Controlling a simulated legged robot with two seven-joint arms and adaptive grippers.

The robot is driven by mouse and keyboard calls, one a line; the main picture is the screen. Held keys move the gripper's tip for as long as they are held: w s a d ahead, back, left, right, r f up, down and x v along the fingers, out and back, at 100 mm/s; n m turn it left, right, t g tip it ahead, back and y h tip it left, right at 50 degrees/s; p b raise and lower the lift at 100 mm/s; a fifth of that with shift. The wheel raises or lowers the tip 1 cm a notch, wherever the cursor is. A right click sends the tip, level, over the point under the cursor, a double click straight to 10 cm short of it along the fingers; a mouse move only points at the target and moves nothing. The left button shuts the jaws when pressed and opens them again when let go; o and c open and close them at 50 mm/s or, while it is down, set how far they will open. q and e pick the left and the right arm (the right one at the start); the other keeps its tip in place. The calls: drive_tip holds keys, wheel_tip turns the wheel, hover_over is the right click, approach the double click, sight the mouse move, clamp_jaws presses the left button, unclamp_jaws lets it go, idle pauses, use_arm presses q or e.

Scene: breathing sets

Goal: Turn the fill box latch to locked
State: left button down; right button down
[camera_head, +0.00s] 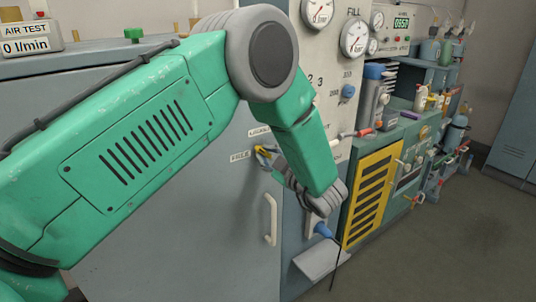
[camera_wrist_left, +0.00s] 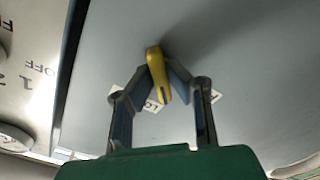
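The yellow latch (camera_head: 263,151) is on the grey door of the fill box, and it shows larger in the left wrist view (camera_wrist_left: 155,68). A label reading FREE (camera_head: 240,156) is to its left in the head view, and another small label (camera_head: 258,131) is just above it. The latch's exact angle is hard to tell. My right gripper is out of view.
A pale door handle (camera_head: 270,220) is below the latch. The gauge panel (camera_head: 325,60) is to the right, with a yellow slotted grille (camera_head: 371,196) beyond. A blue plug with a black cable (camera_head: 323,230) is beneath my forearm. Open floor (camera_head: 460,245) is at right.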

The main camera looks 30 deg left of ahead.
use_arm(q)
drive_tip(key=shift+d+r, duration=0.15)
drive_tip(key=shift+d, duration=0.05)
drive_tip(key=shift+w+a+f, duration=0.2)
drive_tip(key=shift+a, duration=0.5)
drive_tip(key=shift+m+p, duration=0.3)
drive_tip(key=m+p, duration=0.2)
drive_tip(key=m, duration=0.1)
drive_tip(key=shift+d+r+p, duration=0.15)
drive_tip(key=shift+d+p, duration=0.15)
drive_tip(key=m+p, duration=0.1)
drive_tip(key=m, duration=0.2)
drive_tip(key=shift+a+p, duration=0.15)
drive_tip(key=shift+p, duration=0.15)
drive_tip(key=shift+f+m+p, duration=0.2)
drive_tip(key=shift+m+p, duration=0.15)
drive_tip(key=shift+m, duration=0.55)
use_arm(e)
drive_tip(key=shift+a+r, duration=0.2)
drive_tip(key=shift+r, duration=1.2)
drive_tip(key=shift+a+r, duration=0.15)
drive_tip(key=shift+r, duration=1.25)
use_arm(q)
drive_tip(key=shift+s, duration=0.1)
